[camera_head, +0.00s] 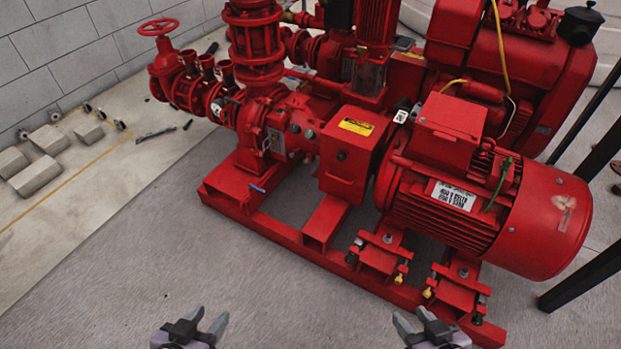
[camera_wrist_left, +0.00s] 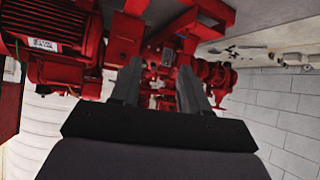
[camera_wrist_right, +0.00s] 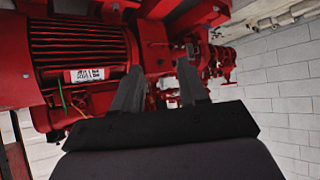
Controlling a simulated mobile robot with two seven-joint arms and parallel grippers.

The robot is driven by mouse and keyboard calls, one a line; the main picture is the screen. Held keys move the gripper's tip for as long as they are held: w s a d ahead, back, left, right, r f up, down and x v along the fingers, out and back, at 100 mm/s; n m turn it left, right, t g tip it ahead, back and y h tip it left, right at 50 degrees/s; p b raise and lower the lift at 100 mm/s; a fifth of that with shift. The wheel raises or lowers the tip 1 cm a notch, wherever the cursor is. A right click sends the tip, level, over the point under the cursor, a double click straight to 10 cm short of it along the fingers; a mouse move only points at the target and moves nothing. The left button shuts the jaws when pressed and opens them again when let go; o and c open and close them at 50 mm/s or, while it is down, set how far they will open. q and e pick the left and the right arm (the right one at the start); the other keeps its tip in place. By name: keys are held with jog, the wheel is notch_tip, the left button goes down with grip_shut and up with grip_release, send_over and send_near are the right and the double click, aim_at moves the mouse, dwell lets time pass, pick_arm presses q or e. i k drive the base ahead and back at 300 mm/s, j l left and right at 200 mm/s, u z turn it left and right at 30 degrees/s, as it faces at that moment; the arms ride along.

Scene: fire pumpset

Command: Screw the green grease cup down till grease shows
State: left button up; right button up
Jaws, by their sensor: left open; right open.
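A slim green piece (camera_head: 500,181) stands up from the side of the red motor (camera_head: 545,215) in the head view. It shows as a thin green line in the right wrist view (camera_wrist_right: 62,97). I cannot tell whether it is the grease cup. Small greyish-green round fittings (camera_head: 309,134) sit on the pump's bearing housing; they are too small to make out. No grease is discernible. My left gripper (camera_head: 208,318) is open and empty at the bottom edge, over the floor. My right gripper (camera_head: 412,318) is open and empty in front of the base frame. Neither touches the pumpset.
The red base frame (camera_head: 275,232) runs diagonally, with motor feet (camera_head: 385,250) and brass fittings jutting forward. A red valve handwheel (camera_head: 158,27) stands at the left. Dark bars (camera_head: 583,278) are at the right. Grey blocks (camera_head: 36,177) lie far left. The front floor is clear.

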aim_at(309, 134)
jog(key=i+j+z, duration=0.45)
jog(key=z, duration=0.2)
jog(key=i+j+z, duration=0.45)
jog(key=i+j, duration=0.05)
jog(key=i, duration=0.05)
